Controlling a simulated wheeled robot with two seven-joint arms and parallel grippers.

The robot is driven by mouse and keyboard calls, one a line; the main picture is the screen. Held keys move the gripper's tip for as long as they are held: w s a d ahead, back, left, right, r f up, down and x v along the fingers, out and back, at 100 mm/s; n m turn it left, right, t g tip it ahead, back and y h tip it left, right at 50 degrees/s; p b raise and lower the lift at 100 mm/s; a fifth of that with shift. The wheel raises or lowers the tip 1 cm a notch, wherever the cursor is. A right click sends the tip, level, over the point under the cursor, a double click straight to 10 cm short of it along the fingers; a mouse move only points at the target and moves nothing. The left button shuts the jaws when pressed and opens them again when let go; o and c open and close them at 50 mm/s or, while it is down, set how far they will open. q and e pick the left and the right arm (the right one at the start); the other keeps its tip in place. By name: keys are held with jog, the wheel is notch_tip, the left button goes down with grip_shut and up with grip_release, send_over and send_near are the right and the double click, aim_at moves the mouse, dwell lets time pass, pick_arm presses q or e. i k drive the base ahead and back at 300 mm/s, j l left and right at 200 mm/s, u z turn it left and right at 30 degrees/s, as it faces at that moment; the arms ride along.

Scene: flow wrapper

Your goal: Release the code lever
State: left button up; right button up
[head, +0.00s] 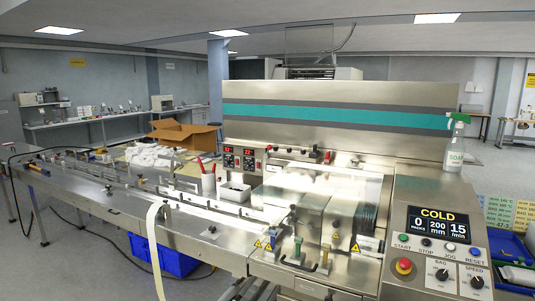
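The flow wrapper (340,95) fills the middle and right of the head view. Small levers and knobs stand at its front edge: one with a blue-green handle (298,247), one with a yellowish handle (325,257), and a dark-tipped one (293,212) behind them. A red knob (327,157) sits further back on the machine. No readable label shows which of these is the code lever, and I cannot tell its position. Neither of my grippers is in view.
The control panel (437,240) at the right reads COLD and has a red stop button (404,266). A soap bottle (454,145) stands on the machine. A long infeed conveyor (120,205) runs left, with a blue crate (165,257) beneath. A cardboard box (183,135) stands behind.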

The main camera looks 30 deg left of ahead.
aim_at(269, 147)
jog(key=i+j, duration=0.2)
jog(key=j, duration=0.2)
jog(key=i+j+z, duration=0.15)
jog(key=j, duration=0.2)
jog(key=i+j, duration=0.25)
jog(key=j, duration=0.15)
jog(key=i+j+z, duration=0.1)
jog(key=j, duration=0.3)
jog(key=i+j+z, duration=0.1)
jog(key=i+j, duration=0.15)
jog(key=j, duration=0.15)
jog(key=i+j, duration=0.15)
jog(key=j, duration=0.3)
jog(key=i+j+z, duration=0.1)
jog(key=j, duration=0.3)
jog(key=i+j+z, duration=0.1)
jog(key=j, duration=0.35)
jog(key=i, duration=0.1)
